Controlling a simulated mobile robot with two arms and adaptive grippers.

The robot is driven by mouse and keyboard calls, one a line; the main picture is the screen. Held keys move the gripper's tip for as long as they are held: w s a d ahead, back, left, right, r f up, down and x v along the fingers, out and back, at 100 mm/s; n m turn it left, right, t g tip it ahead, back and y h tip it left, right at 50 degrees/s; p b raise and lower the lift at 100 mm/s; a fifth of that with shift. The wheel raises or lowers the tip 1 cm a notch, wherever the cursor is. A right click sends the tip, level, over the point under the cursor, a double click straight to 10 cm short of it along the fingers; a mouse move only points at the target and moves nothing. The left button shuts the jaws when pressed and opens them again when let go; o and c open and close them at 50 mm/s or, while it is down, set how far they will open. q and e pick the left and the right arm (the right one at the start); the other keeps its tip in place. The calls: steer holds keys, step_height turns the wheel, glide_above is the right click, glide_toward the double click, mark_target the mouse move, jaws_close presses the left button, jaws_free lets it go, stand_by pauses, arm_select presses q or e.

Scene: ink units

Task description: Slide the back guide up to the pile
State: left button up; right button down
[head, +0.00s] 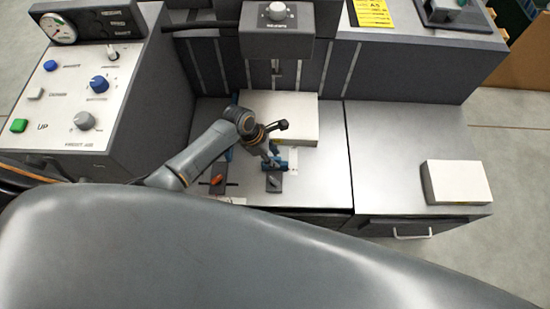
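A white pile (304,112) lies on the grey metal table under the drill-like head, partly hidden behind my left arm. My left gripper (271,157) is low over the table at the pile's front side, by a small blue part (280,165) on a dark block (274,182). Whether it touches the blue part, and whether its fingers are open or shut, is too small to tell. Another dark block with a red-orange lever (217,180) sits to the left. I cannot tell for certain which part is the back guide; a blue edge shows behind the pile's left end. My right gripper is not in view.
A control panel (75,95) with knobs, a green button and a gauge stands at the left. The grey machine head (277,38) overhangs the table. A second white pile (457,182) lies on the right side table (395,150), which is otherwise clear.

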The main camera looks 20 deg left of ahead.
arm_select(q)
steer(key=shift+x, duration=0.75)
jaws_close()
steer(key=w+p, duration=0.1)
steer(key=w, duration=0.1)
steer(key=w+a+p, duration=0.1)
steer(key=w+p, duration=0.1)
steer(key=shift+w+a+r, duration=0.1)
steer(key=shift+a+r, duration=0.05)
steer(key=shift+r, duration=0.1)
steer(key=w, duration=0.1)
steer(key=w+b, duration=0.1)
steer(key=w+a+f, duration=0.1)
steer(key=shift+w, duration=0.25)
steer(key=shift+w+r+b, duration=0.1)
steer(key=shift+w+b, duration=0.2)
steer(key=shift+a+r, duration=0.1)
steer(key=shift+r, duration=0.05)
